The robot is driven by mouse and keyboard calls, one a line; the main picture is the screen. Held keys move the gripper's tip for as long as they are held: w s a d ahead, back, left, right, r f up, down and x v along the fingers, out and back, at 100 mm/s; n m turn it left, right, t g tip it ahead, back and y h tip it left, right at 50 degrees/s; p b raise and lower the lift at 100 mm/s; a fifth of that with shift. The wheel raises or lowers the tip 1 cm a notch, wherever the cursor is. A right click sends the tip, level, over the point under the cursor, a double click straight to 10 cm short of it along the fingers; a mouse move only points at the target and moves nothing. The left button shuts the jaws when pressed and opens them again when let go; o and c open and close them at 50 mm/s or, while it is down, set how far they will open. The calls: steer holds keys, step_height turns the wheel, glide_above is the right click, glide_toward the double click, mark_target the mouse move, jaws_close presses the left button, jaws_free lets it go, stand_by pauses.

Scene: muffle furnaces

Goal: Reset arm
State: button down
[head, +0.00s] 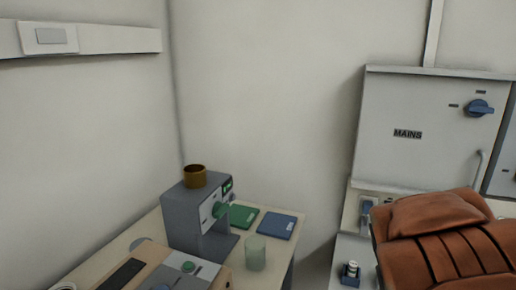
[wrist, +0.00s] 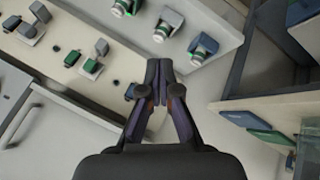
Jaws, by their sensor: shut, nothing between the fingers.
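My gripper (wrist: 160,66) shows in the wrist view, with its two dark fingers pressed together at the tips. It is shut and holds nothing. Its fingertips lie in front of a light panel (wrist: 205,14) that carries several green and grey fittings, but I cannot tell how far apart they are. My gripper is not visible in the head view.
In the head view a table (head: 294,243) holds a grey machine (head: 182,222) with a brown cup (head: 195,176) on top, a pale green cup (head: 256,253) and two booklets (head: 277,225). A MAINS cabinet (head: 420,160) and a brown leather seat (head: 440,240) stand at right.

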steer(key=s+a+r+g+y+p, duration=0.1)
steer(key=s+a+g, duration=0.1)
steer(key=s+a, duration=0.3)
steer(key=s+a+r+m+g+y+p, duration=0.1)
steer(key=s+a, duration=0.5)
steer(key=s, duration=0.8)
steer(key=s+a+r+g+y+p, duration=0.2)
steer(key=s+a+r+g, duration=0.1)
steer(key=s, duration=0.6)
steer(key=a+g, duration=0.1)
steer(key=a, duration=0.1)
steer(key=shift+s+a+r+g+y, duration=0.15)
steer(key=shift+s+a+g+y, duration=0.25)
steer(key=c, duration=1.8)
jaws_free()
steer(key=shift+c, duration=0.2)
